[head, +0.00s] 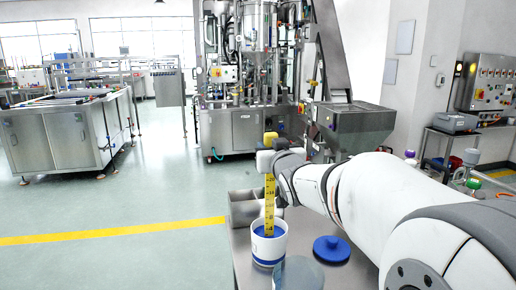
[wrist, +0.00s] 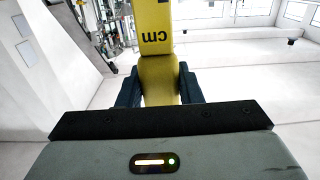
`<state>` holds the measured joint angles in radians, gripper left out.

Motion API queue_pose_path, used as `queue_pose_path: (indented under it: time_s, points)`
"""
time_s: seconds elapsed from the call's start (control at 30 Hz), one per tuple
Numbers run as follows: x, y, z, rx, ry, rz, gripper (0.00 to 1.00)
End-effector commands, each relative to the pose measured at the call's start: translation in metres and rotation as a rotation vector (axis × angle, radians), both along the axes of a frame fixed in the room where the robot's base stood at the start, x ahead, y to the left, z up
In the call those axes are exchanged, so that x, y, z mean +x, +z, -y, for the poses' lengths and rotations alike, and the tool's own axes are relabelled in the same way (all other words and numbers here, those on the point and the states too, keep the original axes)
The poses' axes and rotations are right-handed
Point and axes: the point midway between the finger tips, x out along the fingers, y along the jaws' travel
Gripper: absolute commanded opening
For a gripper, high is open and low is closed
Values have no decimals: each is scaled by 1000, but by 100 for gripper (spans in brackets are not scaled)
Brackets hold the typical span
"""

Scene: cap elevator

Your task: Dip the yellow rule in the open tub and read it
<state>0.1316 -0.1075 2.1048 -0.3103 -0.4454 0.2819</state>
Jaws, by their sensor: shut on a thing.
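The yellow rule (head: 269,198) hangs upright in the head view, its dark scale marks facing the camera. My gripper (head: 268,160) is shut on its upper part. In the wrist view the rule (wrist: 157,35), marked "cm", sits between the two dark fingers of my gripper (wrist: 159,86). The open tub (head: 268,255), white with a blue band, stands on the metal table directly below. The rule's lower end is inside the tub's mouth, over blue contents. I cannot tell how deep it reaches or whether it touches the bottom.
A blue lid (head: 331,248) lies on the table right of the tub. A grey, round-topped container (head: 299,274) stands close in front. An open metal box (head: 243,212) is behind the tub to the left. My arm covers the table's right side.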

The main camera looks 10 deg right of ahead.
Motion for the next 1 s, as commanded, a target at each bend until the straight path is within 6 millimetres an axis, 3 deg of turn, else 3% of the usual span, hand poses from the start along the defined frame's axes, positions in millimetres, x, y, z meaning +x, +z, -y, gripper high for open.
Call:
queue_pose_path:
  time_s: [0.5,1.0]
  points:
    - [0,-45,0,0,0,1,0]
    - [0,-51,0,0,0,1,0]
